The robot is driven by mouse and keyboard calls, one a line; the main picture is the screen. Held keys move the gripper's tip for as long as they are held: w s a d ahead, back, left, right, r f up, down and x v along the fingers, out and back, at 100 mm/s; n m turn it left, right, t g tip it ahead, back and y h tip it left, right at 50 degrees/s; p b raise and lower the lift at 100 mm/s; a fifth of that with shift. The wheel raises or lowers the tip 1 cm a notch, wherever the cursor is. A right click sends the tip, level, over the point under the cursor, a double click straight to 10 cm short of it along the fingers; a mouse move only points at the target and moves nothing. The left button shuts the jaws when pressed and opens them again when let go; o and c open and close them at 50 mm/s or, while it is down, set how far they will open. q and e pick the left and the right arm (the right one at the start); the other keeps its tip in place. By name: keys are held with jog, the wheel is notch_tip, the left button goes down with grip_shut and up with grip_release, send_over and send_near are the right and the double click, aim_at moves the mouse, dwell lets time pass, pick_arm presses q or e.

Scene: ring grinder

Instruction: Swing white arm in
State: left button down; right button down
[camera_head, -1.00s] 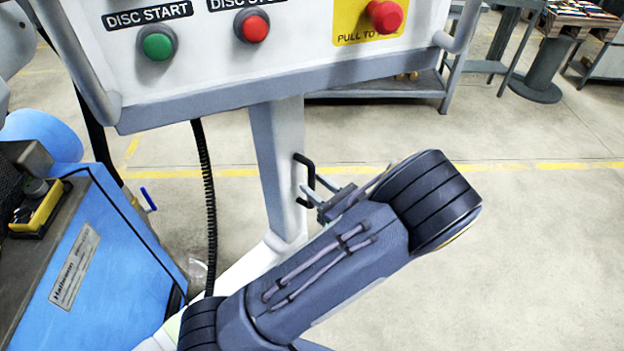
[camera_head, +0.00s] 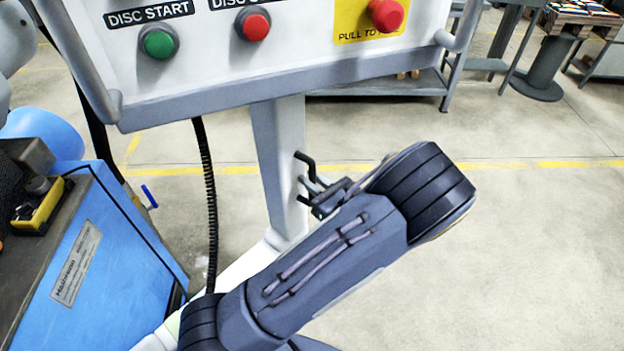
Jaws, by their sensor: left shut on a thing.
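The white arm (camera_head: 278,165) is the upright post under the control panel, with a black handle (camera_head: 304,160) on its right side. My left gripper (camera_head: 310,192) reaches the handle from the right and is shut on it. My own dark arm links partly cover the gripper and the lower part of the handle. My right gripper is not in view.
The control panel (camera_head: 330,60) with green, red and emergency buttons spans the top. A blue machine (camera_head: 95,265) stands at the left, and a black coiled cable (camera_head: 208,190) hangs beside the post. Open floor (camera_head: 520,260) lies at the right.

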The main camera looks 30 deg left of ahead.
pick_arm(q)
jog(key=shift+w+a+r, duration=0.1)
jog(key=shift+w+a, duration=0.05)
jog(key=shift+a, duration=0.25)
jog(key=w+a+n+g+b, duration=0.1)
jog(key=a+n+g+b, duration=0.2)
jog(key=a, duration=3.2)
jog(key=n+g, duration=0.3)
jog(key=g, duration=0.3)
jog(key=shift+a+r, duration=0.2)
jog(key=shift+a, duration=0.2)
jog(key=shift+w+y, duration=0.1)
jog(key=shift+y, duration=0.2)
jog(key=c, duration=1.8)
grip_release()
jog(key=o, duration=0.4)
jog(key=shift+a+f+g, duration=0.15)
jog(key=shift+a+g, duration=0.05)
jog(key=shift+g, duration=0.1)
jog(key=shift+c, duration=0.2)
jog(key=shift+f, duration=0.1)
